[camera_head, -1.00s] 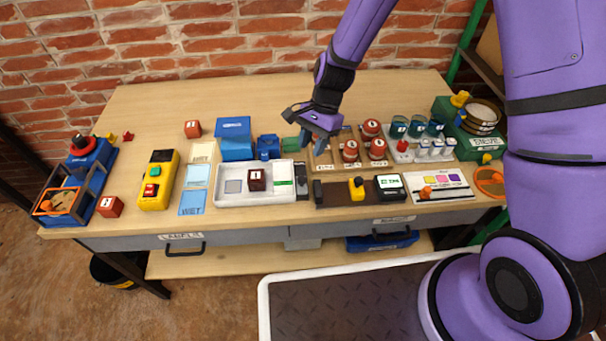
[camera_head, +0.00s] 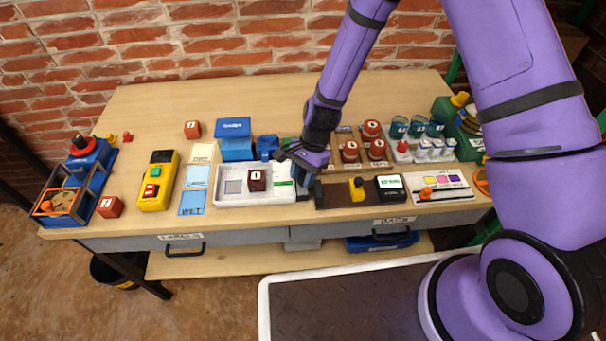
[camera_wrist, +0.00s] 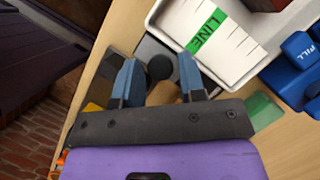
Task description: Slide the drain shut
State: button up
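A white tray (camera_head: 240,198) stands near the front edge of the bench. Its end with a green LINE strip (camera_wrist: 208,31) shows in the wrist view. Beside that end is a grey plate with a round black knob (camera_wrist: 159,67), which looks like the drain slide. My gripper (camera_head: 304,180) is low over the tray's right end and mostly hides the slide in the head view. In the wrist view my gripper (camera_wrist: 157,80) is open, its blue fingertips apart with the knob seen between them. I cannot tell whether they touch it.
A dark red cube (camera_head: 257,180) sits in the tray. A brown strip with a yellow knob (camera_head: 357,188) lies just right of my gripper. Blue blocks (camera_head: 237,148) stand behind the tray, and red-capped jars (camera_head: 377,149) stand behind right. The back left benchtop is clear.

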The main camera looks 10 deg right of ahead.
grip_shut()
jog(key=shift+w+d, duration=0.1)
jog(key=shift+w, duration=2.15)
grip_release()
jog(key=v, duration=1.1)
